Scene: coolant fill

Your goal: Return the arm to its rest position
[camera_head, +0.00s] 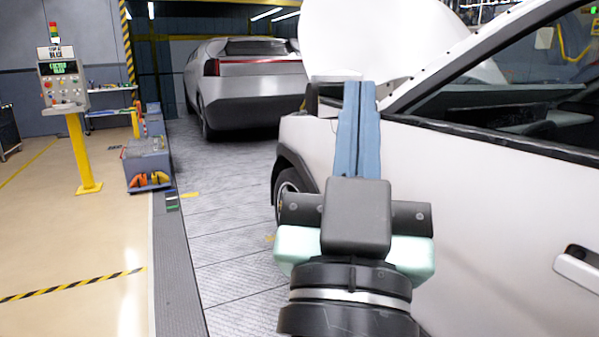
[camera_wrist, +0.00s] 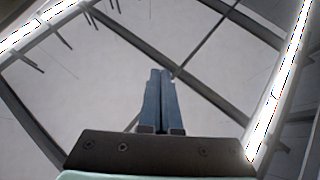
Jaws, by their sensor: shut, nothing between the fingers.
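My gripper (camera_head: 366,88) reaches up and forward in the head view, in front of the white car's side. Its two long blue fingers lie together with nothing between them. In the wrist view the shut fingers (camera_wrist: 160,74) point up toward a ceiling with dark beams and bright light strips. The fingers hide a small part of the front of the white car (camera_head: 490,215). I cannot tell from these views how close my gripper is to the car.
The car's raised white hood (camera_head: 375,35) stands behind the fingertips. A grey car (camera_head: 250,75) is further back. A control panel (camera_head: 62,80) on a yellow post and a grey toolbox cart (camera_head: 147,160) stand at the left.

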